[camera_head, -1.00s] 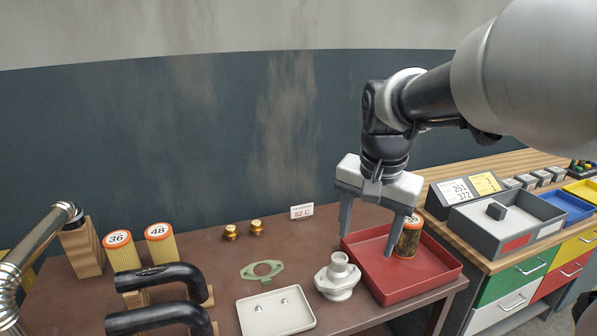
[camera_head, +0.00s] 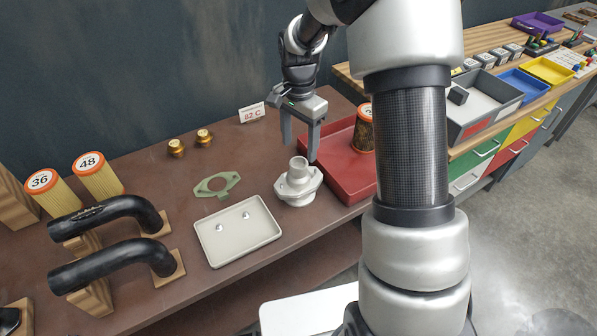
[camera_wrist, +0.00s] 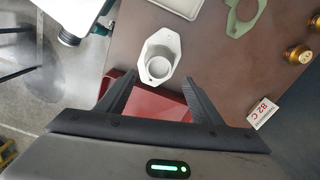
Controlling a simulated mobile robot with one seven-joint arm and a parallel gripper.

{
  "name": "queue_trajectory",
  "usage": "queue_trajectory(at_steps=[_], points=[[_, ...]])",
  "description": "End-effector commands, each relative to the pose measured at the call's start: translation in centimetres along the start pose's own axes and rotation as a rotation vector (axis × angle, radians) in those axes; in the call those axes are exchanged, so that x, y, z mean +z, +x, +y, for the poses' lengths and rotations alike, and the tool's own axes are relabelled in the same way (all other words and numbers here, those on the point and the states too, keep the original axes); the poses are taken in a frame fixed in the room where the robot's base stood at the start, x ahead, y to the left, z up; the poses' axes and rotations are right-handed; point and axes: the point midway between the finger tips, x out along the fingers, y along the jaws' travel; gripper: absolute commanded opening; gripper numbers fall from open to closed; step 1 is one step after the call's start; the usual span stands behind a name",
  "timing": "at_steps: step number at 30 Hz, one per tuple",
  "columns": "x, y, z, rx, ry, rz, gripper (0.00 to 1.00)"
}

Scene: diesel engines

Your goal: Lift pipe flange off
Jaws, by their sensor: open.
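The pipe flange (camera_head: 298,184) is a pale grey-white fitting with a short open neck on a wide plate. In the wrist view the flange (camera_wrist: 160,57) shows from above, just beyond the fingertips. My gripper (camera_head: 299,150) is open and empty. It points down above and slightly behind the flange, apart from it. In the wrist view my gripper's fingers (camera_wrist: 158,90) are spread wide, with the red tray partly below them.
The red tray (camera_head: 338,188) holds an orange-topped filter (camera_head: 363,135). A cream tray (camera_head: 236,250) with two small metal parts and a green gasket (camera_head: 216,184) lie left of the flange. Brass fittings (camera_head: 204,138), a label card (camera_head: 252,113) and black hoses (camera_head: 110,215) are also on the bench.

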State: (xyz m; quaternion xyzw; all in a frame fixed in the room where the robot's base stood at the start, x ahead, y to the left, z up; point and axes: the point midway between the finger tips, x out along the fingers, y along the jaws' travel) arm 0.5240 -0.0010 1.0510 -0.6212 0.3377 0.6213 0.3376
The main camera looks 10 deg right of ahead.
Motion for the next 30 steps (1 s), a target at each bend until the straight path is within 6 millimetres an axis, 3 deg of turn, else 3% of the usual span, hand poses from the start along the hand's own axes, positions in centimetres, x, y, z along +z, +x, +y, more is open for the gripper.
queue_trajectory(at_steps=[3,10,18,27,30], points=[[0.1,1.6,0.1,0.002,0.0,-0.002,0.6],[0.2,3.1,0.2,0.002,-0.001,-0.002,0.6],[0.5,6.9,0.4,0.002,0.0,-0.002,0.6],[0.5,7.5,0.3,-0.001,-0.001,0.0,0.6],[0.5,7.5,0.3,0.0,-0.001,0.0,0.45]])
